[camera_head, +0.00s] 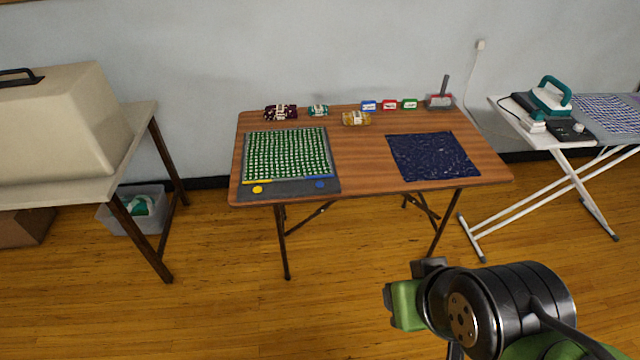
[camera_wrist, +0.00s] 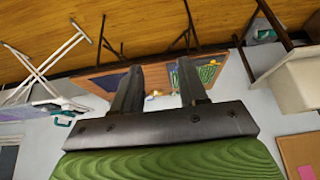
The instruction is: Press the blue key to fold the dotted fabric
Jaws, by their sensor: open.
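The dotted fabric (camera_head: 287,154), green with white dots, lies flat on a dark folding board (camera_head: 290,189) at the left of the wooden table. The blue key (camera_head: 320,184) is a small round button at the board's front right. A yellow key (camera_head: 257,189) is at its front left. Blue and yellow strips run along the fabric's front edge. In the wrist view, my gripper (camera_wrist: 160,88) is open and empty, its two fingers apart, with the table beyond them. It is well away from the board. In the head view my arm is at the lower right, short of the table.
A navy patterned cloth (camera_head: 433,156) lies on the table's right (camera_head: 365,170). Rolled fabrics (camera_head: 281,112), small coloured boxes (camera_head: 389,104) and a handled tool (camera_head: 440,100) line the back. An ironing board with an iron (camera_head: 551,97) stands right. A side table with a beige case (camera_head: 60,125) stands left.

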